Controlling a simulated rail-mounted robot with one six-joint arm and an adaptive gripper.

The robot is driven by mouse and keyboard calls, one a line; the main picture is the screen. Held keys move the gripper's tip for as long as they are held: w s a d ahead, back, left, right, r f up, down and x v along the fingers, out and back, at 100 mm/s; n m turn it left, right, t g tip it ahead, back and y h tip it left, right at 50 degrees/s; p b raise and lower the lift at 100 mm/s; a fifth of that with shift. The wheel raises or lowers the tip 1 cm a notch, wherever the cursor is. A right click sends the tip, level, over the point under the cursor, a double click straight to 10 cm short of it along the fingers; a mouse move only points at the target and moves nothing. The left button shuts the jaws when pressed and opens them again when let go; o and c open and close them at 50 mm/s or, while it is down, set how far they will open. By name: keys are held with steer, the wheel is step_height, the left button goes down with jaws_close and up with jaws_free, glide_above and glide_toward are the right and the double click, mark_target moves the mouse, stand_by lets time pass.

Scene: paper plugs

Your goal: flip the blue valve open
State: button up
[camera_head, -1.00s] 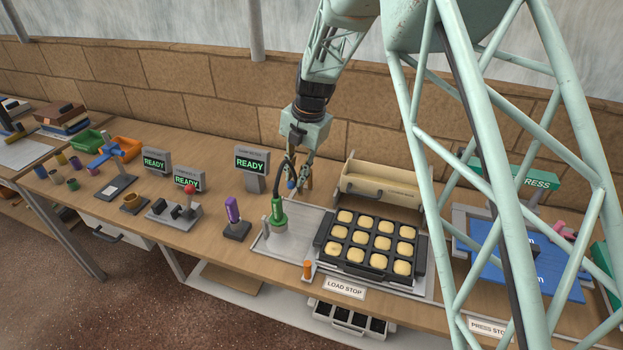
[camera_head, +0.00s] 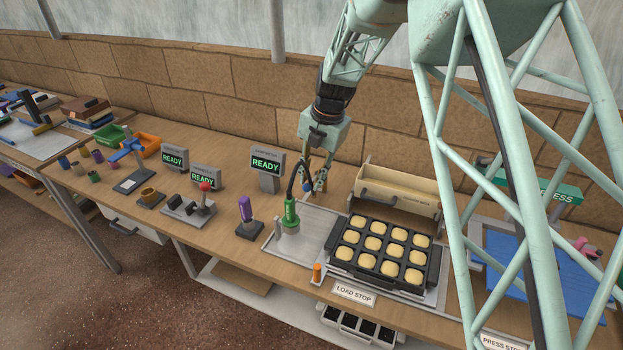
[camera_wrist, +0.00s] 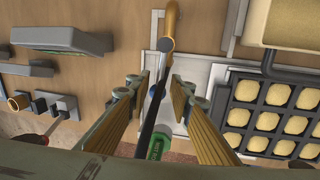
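A blue T-shaped valve handle (camera_head: 126,149) stands on a post with a dark base at the left of the bench in the head view. I cannot tell from its look whether the valve is open. My gripper (camera_head: 312,188) is far to its right, above the grey tray area beside the dough tray. In the wrist view my gripper (camera_wrist: 160,112) has its two yellow-brown fingers spread apart. A black hose (camera_wrist: 155,103) shows between them, and I see nothing clamped. A green nozzle (camera_head: 291,214) stands below my gripper. The blue handle is not recognisable in the wrist view.
A black tray (camera_head: 381,250) of dough pieces and a beige bin (camera_head: 398,190) stand right of my gripper. Between it and the valve are READY screens (camera_head: 267,163), a purple handle (camera_head: 245,209) and a red-knobbed lever (camera_head: 204,190). Green and orange bins (camera_head: 148,146) sit by the valve.

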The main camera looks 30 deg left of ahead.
steer(key=shift+r, duration=0.15)
step_height(320, 180, up, 12)
steer(key=d, duration=0.2)
steer(key=shift+w+d+f, duration=0.15)
steer(key=shift+f, duration=0.1)
stand_by(0.6)
